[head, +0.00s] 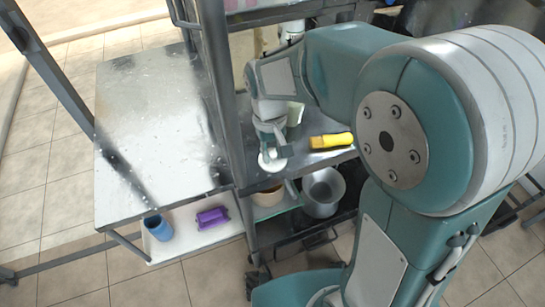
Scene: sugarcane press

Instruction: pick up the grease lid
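My gripper (275,150) is at the end of my arm, pointing down over the front left part of a metal shelf. A small white round thing (271,162) shows right at its fingertips; it may be the grease lid, but it is partly covered by the gripper. I cannot tell whether the fingers touch it or are closed on it. No other thing in view is clearly a grease lid.
A yellow item with a brown end (332,140) lies on the shelf right of my gripper. A rack post (222,90) stands close on the left, beside a bare metal table (150,120). Below are a metal pot (322,192), a blue cup (158,228) and a purple item (212,217).

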